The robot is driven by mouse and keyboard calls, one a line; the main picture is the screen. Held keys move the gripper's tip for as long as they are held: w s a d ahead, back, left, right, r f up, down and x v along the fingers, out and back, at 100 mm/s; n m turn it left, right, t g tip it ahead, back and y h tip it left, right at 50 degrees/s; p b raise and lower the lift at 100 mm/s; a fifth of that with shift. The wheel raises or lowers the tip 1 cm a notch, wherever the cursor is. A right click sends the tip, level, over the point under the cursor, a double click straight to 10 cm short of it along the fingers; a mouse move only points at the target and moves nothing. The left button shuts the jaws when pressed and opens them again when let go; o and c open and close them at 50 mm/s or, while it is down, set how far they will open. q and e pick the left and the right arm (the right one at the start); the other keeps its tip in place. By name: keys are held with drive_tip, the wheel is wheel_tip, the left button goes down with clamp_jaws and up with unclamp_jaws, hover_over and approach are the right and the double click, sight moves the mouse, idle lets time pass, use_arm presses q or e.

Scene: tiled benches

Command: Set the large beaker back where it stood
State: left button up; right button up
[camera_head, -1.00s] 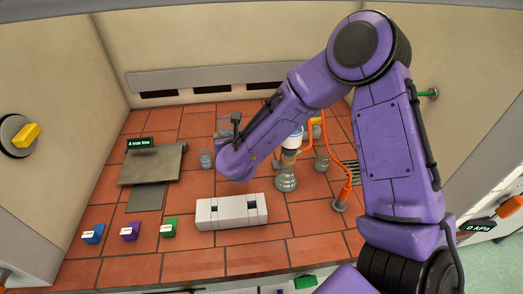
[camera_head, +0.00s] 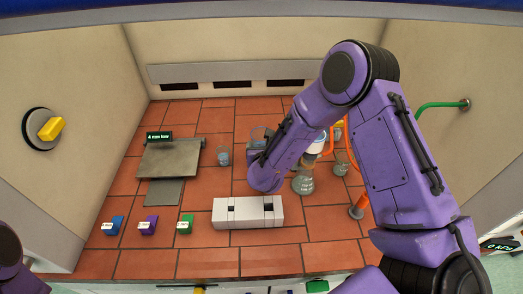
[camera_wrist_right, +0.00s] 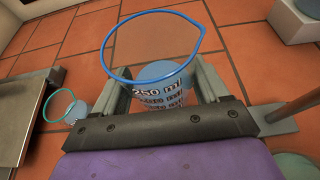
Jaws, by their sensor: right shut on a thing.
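The large beaker (camera_wrist_right: 160,72) has a blue rim and "250 ml" lettering and fills the middle of the right wrist view. My right gripper (camera_wrist_right: 165,88) is shut on it, with a finger on each side. In the head view the beaker (camera_head: 260,136) shows partly behind my right forearm, towards the back middle of the tiled bench. I cannot tell whether its base touches the tiles. A smaller beaker (camera_head: 224,155) stands to its left; its teal rim also shows in the right wrist view (camera_wrist_right: 68,106). My left gripper is out of view.
A grey plate device (camera_head: 170,160) with a green display stands at left. A white block with slots (camera_head: 248,212) lies in front. Flasks (camera_head: 303,181) and an orange hose (camera_head: 358,207) are at right. Small blue, purple and green blocks (camera_head: 185,225) sit front left.

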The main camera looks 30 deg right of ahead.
wheel_tip(320, 180, down, 2)
drive_tip(key=shift+s+f, duration=0.1)
drive_tip(key=shift+f, duration=0.1)
drive_tip(key=o, duration=1.3)
drive_tip(key=shift+p, duration=0.3)
drive_tip(key=b+v, duration=0.3)
drive_tip(key=shift+s+a+f, duration=0.1)
drive_tip(key=shift+s+f, duration=0.1)
drive_tip(key=v, duration=0.3)
drive_tip(key=r+b+v, duration=0.1)
drive_tip(key=v, duration=0.3)
drive_tip(key=shift+b, duration=0.3)
